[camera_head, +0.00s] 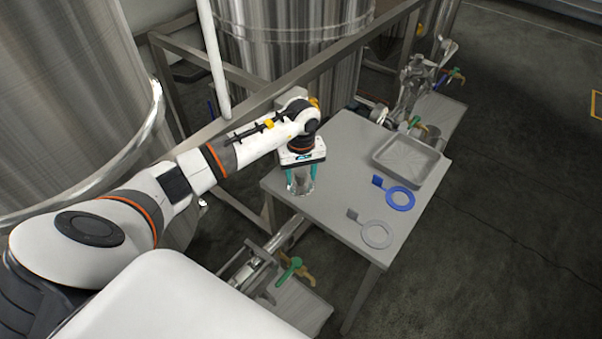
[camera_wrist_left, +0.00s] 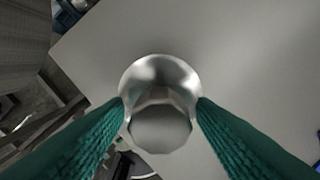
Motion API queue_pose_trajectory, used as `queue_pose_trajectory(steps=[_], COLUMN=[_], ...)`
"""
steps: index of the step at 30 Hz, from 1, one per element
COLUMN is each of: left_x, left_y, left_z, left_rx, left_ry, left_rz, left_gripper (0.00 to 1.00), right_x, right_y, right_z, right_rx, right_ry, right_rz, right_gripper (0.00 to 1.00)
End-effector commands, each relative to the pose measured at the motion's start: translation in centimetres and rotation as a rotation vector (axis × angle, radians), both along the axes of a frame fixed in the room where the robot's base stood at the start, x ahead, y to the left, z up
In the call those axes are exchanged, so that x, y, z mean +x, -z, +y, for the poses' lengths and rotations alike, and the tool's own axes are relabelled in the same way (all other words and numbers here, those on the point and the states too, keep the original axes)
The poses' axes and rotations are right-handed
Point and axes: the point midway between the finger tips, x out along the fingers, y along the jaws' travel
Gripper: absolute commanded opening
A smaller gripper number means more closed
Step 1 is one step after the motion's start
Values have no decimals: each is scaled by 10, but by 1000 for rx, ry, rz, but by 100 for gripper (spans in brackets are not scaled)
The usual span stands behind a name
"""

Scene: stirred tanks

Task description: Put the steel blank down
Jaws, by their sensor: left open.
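The steel blank (camera_wrist_left: 160,90) is a shiny, rounded steel piece with a flat, dull round face at its near end. In the left wrist view it sits between the two teal fingers of my left gripper (camera_wrist_left: 160,112). My left gripper is open around it, with the fingertips close to its sides; I cannot tell if they touch. In the head view my left gripper (camera_head: 301,182) points down at the left part of the grey table (camera_head: 335,200), with the blank (camera_head: 300,183) low between the fingers, at or near the tabletop. My right gripper is not in view.
A grey tray (camera_head: 410,158) stands at the far right corner. Steel tanks (camera_head: 290,60), frame rails and valves (camera_head: 290,270) surround the table.

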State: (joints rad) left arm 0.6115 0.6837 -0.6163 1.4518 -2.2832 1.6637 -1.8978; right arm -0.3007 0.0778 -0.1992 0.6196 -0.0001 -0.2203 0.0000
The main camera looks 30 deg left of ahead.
Motion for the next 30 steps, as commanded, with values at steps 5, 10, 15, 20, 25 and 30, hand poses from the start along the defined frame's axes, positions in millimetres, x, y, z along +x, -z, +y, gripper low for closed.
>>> queue_pose_trajectory(steps=[5,10,15,20,25,30], left_x=[1,2,1,1,0,0], left_y=[-13,-47,-84,-109,-122,-123], left_z=[1,1,1,0,0,0], left_rx=[1,3,1,0,0,0], left_ry=[1,1,1,0,-1,-1], left_rz=[-3,-8,-6,-3,-1,0], left_gripper=[51,51,51,51,51,51], right_x=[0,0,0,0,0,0], right_y=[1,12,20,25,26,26], right_z=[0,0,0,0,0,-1], right_rx=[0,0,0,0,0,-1], right_ry=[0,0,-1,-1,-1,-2], right_rz=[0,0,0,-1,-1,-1], right_gripper=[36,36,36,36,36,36])
